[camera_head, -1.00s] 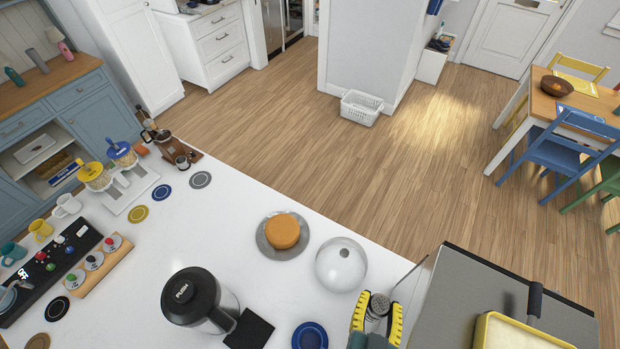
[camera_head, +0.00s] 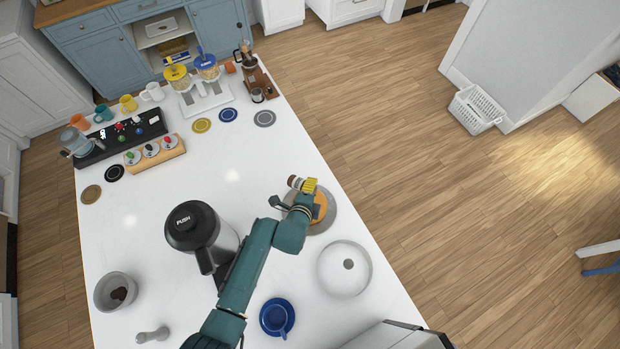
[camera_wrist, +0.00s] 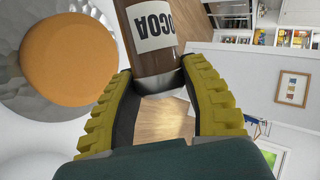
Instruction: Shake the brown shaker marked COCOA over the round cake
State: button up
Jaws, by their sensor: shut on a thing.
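The brown shaker (camera_wrist: 150,42) is between the yellow pads of my gripper (camera_wrist: 165,100) in the wrist view. Its white label shows part of the word COCOA. A grey metal end of it shows between the pads. In the head view my gripper (camera_head: 306,187) is shut on the shaker (camera_head: 294,182), which looks tilted well over on its side. The round orange-brown cake (camera_head: 321,208) sits on a grey plate (camera_head: 325,226), partly hidden under my gripper. In the wrist view the cake (camera_wrist: 70,62) lies left of the shaker, with the plate (camera_wrist: 20,88) around it.
A clear dome (camera_head: 344,268) stands close to the plate. A black push-top jug (camera_head: 190,228) stands left of my arm. A blue cup and saucer (camera_head: 277,318) and a grey bowl (camera_head: 116,291) are near the front. The white counter beyond the cake is mostly clear.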

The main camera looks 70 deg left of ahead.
jog(key=shift+s+a+f, duration=0.35)
jog(key=shift+s+a, duration=0.3)
jog(key=shift+a, duration=0.05)
jog(key=shift+w+f+m+y, duration=0.1)
jog(key=shift+w+m+y, duration=0.05)
jog(key=shift+m+y, duration=0.3)
jog(key=shift+d+f+m+g+y+b, duration=0.1)
jog(key=shift+f+m+g+y+b, duration=0.25)
jog(key=shift+f+b, duration=0.5)
jog(key=m+y+b, duration=0.1)
jog(key=b, duration=0.3)
jog(key=m+g+y+b, duration=0.1)
jog(key=b, duration=0.4)
jog(key=shift+f, duration=0.4)
jog(key=shift+y+b, duration=0.3)
jog(key=shift+b, duration=0.25)
jog(key=shift+r, duration=0.2)
